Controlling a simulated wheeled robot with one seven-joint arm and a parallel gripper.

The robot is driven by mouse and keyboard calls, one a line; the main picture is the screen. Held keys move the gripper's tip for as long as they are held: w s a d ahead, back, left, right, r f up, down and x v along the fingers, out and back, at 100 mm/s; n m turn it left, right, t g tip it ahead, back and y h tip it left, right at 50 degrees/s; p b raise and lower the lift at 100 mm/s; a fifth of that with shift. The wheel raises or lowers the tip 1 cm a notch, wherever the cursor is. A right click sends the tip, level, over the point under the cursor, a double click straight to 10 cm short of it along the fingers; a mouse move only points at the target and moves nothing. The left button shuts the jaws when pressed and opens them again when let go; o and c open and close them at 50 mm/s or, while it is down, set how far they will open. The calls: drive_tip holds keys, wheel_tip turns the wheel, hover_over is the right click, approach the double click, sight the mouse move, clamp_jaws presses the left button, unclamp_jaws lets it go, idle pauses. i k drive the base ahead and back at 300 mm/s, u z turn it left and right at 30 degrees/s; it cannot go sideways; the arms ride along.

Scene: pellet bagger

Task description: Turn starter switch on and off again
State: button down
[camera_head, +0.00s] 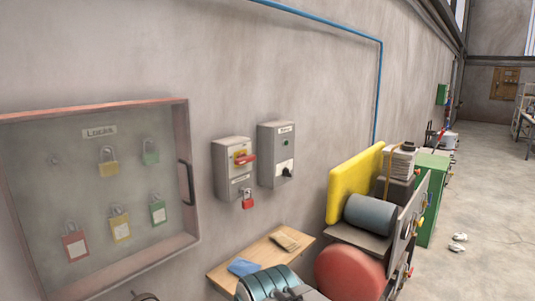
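A grey switch box (276,154) is mounted on the wall right of centre. It has a small label at its top, a dark green round part below that, and a black rotary knob (287,172) beside a white plate. This looks like the starter, but the label is too small to read surely. Left of it is another grey box (233,168) with a red handle (244,159) on a yellow plate, lying roughly level. A red padlock (248,199) hangs at that box's lower edge.
A glass-fronted cabinet (188,240) of padlocks hangs at left. Below the boxes is a wooden shelf (222,272) with a blue cloth (243,267). Machinery with a yellow guard (353,185) and red drum (348,272) stands at right. Open floor (495,200) lies beyond.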

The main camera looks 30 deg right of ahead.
sight(286, 172)
drive_tip(key=u, duration=0.05)
drive_tip(key=k, duration=0.4)
drive_tip(key=z, duration=1)
drive_tip(key=i, duration=0.7)
drive_tip(key=u, duration=0.75)
drive_tip(key=i, duration=1.05)
drive_tip(key=u, duration=0.25)
